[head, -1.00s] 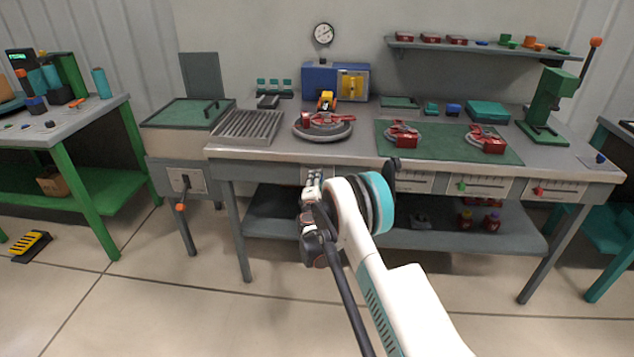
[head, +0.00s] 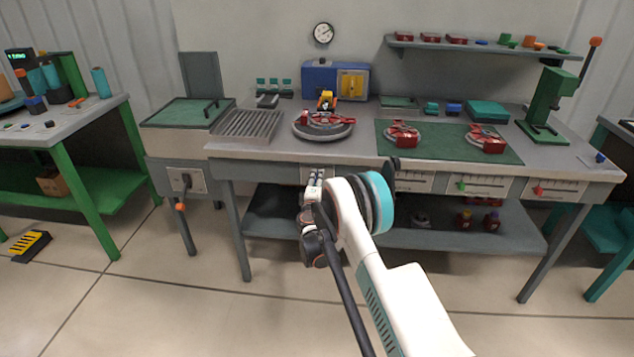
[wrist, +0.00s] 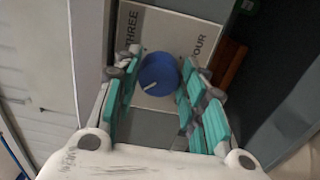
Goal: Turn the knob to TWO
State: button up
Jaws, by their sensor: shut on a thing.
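The blue knob (wrist: 158,74) sits on a pale panel (wrist: 160,27) in the wrist view. A short white mark on the knob's face lies toward its lower left. The words THREE and FOUR show on the panel, left and right of the knob; no TWO label is visible. My gripper (wrist: 154,70) has one finger on each side of the knob and is shut on it. In the head view my gripper (head: 314,180) is at the front edge of the bench, and it hides the knob there.
The grey bench (head: 270,152) carries a round turntable (head: 323,127) and a green mat (head: 450,142) with red parts. Slider panels (head: 480,187) line its front to the right of my arm. A lower shelf (head: 420,238) runs beneath. Open floor lies in front.

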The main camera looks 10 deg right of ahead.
jog(key=o, duration=1.1)
jog(key=v, duration=1.2)
